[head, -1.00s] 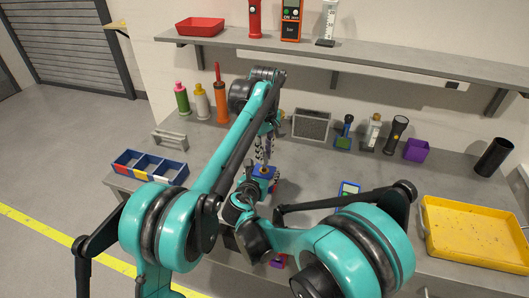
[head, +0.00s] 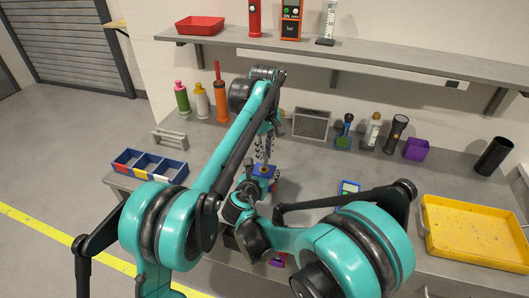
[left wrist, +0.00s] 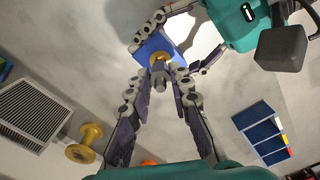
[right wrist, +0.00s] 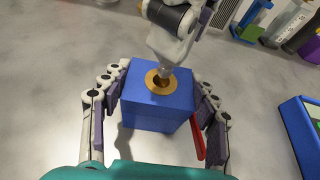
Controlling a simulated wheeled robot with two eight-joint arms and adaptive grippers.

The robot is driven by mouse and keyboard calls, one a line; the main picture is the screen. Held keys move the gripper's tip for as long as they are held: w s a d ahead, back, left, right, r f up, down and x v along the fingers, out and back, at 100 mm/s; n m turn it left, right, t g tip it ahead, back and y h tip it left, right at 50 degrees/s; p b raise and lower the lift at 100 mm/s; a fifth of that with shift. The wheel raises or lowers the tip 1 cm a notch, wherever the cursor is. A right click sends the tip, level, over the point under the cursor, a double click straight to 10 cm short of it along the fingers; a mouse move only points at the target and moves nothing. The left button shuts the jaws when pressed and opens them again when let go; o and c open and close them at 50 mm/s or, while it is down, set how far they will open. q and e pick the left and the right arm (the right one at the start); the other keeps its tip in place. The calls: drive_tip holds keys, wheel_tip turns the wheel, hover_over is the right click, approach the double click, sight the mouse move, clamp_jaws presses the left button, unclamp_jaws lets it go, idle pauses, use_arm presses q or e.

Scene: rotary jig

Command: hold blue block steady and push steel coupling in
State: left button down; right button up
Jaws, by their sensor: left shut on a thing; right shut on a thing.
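The blue block (right wrist: 155,112) stands on the grey table, with a brass ring (right wrist: 158,84) around a hole in its top face. It also shows in the head view (head: 262,171) and the left wrist view (left wrist: 153,46). My right gripper (right wrist: 160,100) is shut on the block, one finger on each side. My left gripper (left wrist: 160,76) points down over the brass ring. Its fingertips are closed together on a small greyish piece, seemingly the steel coupling (right wrist: 166,71), at the hole. The fingers hide most of it, so I cannot tell how deep it sits.
A blue-framed bin (head: 150,168) stands at the left and a yellow tray (head: 475,232) at the right. A grille box (head: 310,124), several bottles and a flashlight (head: 396,134) line the back. A red bar (right wrist: 198,142) shows beside the block. Bare table lies around the block.

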use_arm(q)
drive_tip(key=shift+f, duration=1.75)
drive_tip(key=c, duration=1.3)
unclamp_jaws()
drive_tip(key=shift+r, duration=0.1)
wheel_tip(320, 180, up, 12)
drive_tip(key=shift+f, duration=0.1)
use_arm(e)
drive_tip(key=o, duration=1.6)
drive_tip(key=shift+o, duration=0.2)
